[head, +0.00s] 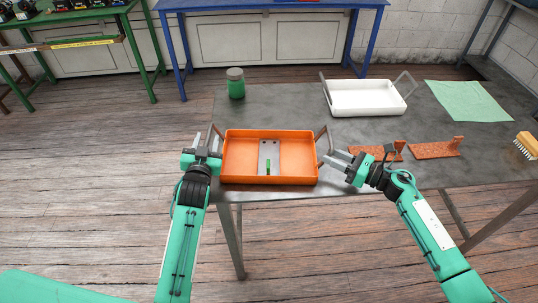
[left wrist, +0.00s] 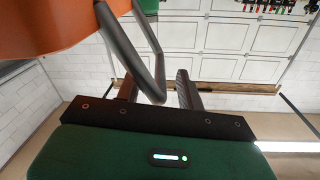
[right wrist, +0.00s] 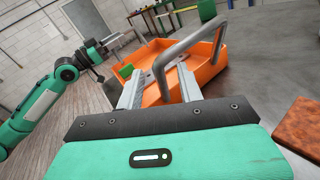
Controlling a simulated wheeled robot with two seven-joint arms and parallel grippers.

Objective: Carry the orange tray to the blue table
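The orange tray (head: 230,177) sits on the grey table at its front edge, with a grey metal plate (head: 264,150) and a small green piece inside. It has a grey loop handle at each end. My left gripper (head: 205,148) is at the left handle; in the left wrist view its fingers are apart, with the handle (left wrist: 145,72) between them. My right gripper (head: 338,160) is at the right handle; in the right wrist view its fingers are apart around the handle (right wrist: 185,45). The blue table (head: 272,5) stands at the back, only partly in view.
On the grey table (head: 290,105) are a green jar (head: 235,83), a white tray (head: 365,98), a green cloth (head: 468,101), rust-coloured brackets (head: 435,150) and a brush (head: 526,145). A green table (head: 75,15) stands back left. Open wooden floor (head: 95,165) lies left.

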